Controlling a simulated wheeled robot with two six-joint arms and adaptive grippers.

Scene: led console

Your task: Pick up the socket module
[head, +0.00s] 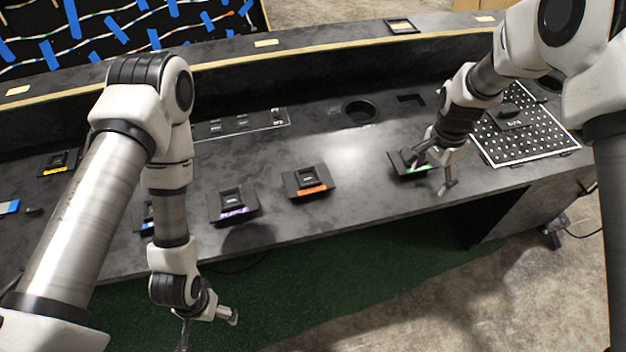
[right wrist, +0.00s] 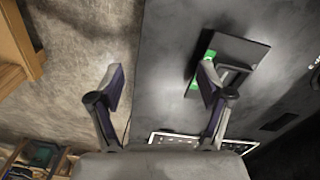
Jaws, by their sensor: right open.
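Several black square modules with coloured labels sit on the dark console top; I cannot read which label says socket. The green-labelled module (head: 405,165) is at the right, near the front edge. My right gripper (head: 432,172) is open and empty beside it. In the right wrist view, the right finger of my gripper (right wrist: 160,80) overlaps the green-labelled module (right wrist: 247,52), and the left finger is over the floor beyond the edge. Whether that finger touches the module is unclear. My left gripper (head: 207,333) hangs open and empty in front of the console.
Orange (head: 307,182), purple (head: 233,204), yellow (head: 59,162) and partly hidden blue-labelled modules lie leftward. A white-dotted board (head: 535,142) with a black piece on it is at right. A round hole (head: 360,111) is at the back. The console front edge is close.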

